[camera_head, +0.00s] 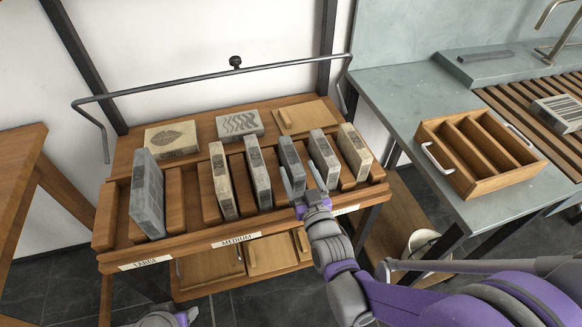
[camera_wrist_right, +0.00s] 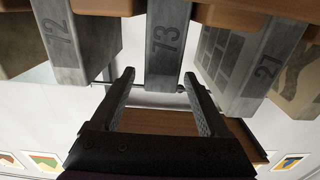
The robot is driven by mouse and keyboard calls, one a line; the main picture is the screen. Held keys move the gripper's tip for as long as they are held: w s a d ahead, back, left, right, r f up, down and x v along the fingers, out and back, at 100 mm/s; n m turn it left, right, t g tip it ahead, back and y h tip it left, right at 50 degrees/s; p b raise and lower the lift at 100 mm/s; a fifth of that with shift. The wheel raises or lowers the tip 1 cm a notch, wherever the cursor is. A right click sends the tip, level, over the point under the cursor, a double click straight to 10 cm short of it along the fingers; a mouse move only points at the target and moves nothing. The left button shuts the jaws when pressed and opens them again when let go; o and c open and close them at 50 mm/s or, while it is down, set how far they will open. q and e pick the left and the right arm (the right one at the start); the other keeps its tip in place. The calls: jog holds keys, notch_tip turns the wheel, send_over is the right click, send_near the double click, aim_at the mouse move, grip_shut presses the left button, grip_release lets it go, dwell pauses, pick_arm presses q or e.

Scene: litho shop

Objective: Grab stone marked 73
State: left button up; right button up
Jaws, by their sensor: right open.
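The stone marked 73 (camera_wrist_right: 167,45) is a narrow grey block, its number readable in the right wrist view. It stands on edge in the rack, and in the head view (camera_head: 288,153) it is the grey slab just behind my right gripper. My right gripper (camera_head: 303,187) is open and empty at the front of the rack. In the right wrist view its two fingers (camera_wrist_right: 158,85) are spread and point toward stone 73, one toward each side of it. I see no contact.
Stone 12 (camera_wrist_right: 60,40) and stone 27 (camera_wrist_right: 265,68) stand close on either side. The wooden rack (camera_head: 190,243) holds several upright stones, with flat stones on its upper shelf. A slotted wooden caddy (camera_head: 478,187) sits on the right counter. A metal rail (camera_head: 190,83) runs behind.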

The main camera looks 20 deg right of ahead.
aim_at(293, 158)
jog(key=w, duration=0.5)
jog(key=shift+a+f, duration=0.1)
jog(key=shift+f, duration=0.05)
grip_shut()
dwell(1.2)
